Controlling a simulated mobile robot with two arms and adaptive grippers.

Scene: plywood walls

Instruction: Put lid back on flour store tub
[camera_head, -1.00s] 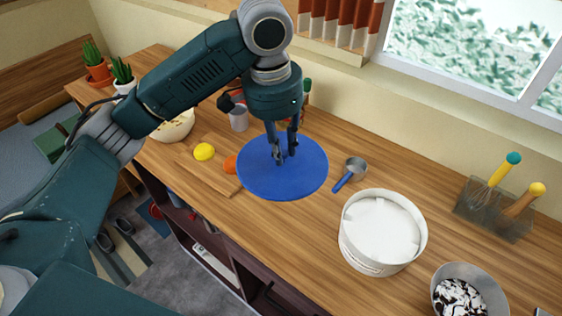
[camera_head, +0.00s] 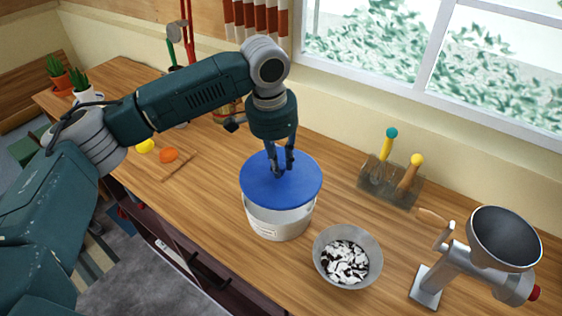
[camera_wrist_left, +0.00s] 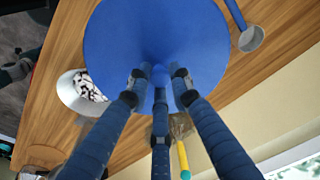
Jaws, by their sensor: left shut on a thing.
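The blue round lid (camera_head: 298,188) is in my left gripper (camera_head: 281,172), whose fingers are shut on its middle. In the head view the lid is over the white flour tub (camera_head: 278,222) and covers its opening. Whether the lid touches the rim all round or hovers just above it, I cannot tell. In the left wrist view the lid (camera_wrist_left: 150,25) fills the upper middle, with the fingers (camera_wrist_left: 158,85) closing on its centre; the tub is hidden behind it. My right gripper is not in view.
A metal bowl of dark and white pieces (camera_head: 347,258) stands close right of the tub. Further right is a grinder (camera_head: 455,265), with a utensil holder (camera_head: 390,188) behind. A board with an orange fruit (camera_head: 169,155) lies left. A measuring cup (camera_wrist_left: 250,38) shows in the wrist view.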

